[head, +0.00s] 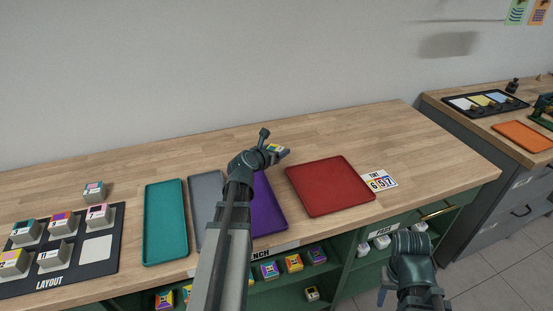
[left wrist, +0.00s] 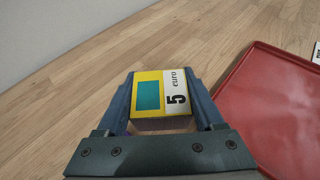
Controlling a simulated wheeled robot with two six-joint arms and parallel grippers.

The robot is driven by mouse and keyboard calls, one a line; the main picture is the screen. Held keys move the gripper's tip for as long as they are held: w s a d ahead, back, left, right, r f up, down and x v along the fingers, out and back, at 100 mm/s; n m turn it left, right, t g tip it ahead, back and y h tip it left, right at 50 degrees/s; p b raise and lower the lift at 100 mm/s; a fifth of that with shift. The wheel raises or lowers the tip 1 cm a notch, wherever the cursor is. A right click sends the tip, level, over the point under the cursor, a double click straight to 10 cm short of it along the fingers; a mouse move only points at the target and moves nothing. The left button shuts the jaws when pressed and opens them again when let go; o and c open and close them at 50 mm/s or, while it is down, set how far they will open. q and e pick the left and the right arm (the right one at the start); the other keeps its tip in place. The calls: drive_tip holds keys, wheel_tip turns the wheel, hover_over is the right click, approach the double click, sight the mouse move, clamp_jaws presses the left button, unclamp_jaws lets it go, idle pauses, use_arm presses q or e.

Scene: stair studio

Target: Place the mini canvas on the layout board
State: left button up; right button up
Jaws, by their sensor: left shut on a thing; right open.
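My left gripper (head: 277,150) is shut on a small block-like mini canvas (left wrist: 160,93), over the back middle of the bench. Its top has a yellow border, a teal rectangle and a white strip reading "5 euro". It also shows in the head view (head: 274,147), partly hidden by the gripper. The black layout board (head: 75,273) lies at the far left, well away from the left gripper. It holds several similar blocks and one bare white space (head: 96,249) at its right. My right gripper (head: 412,292) is open and low in front of the bench.
A teal tray (head: 165,222), grey tray (head: 205,200), purple tray (head: 266,205) and red tray (head: 328,186) lie on the bench. A lone block (head: 94,191) stands behind the board. A number card (head: 379,181) lies right of the red tray. The bench's back strip is mostly clear.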

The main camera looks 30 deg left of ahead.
use_arm(q)
drive_tip(key=shift+f+b, duration=1.6)
drive_tip(key=shift+f, duration=0.15)
drive_tip(key=shift+f, duration=0.2)
drive_tip(key=o, duration=1.3)
drive_tip(key=shift+o, duration=0.2)
drive_tip(key=shift+r, duration=0.15)
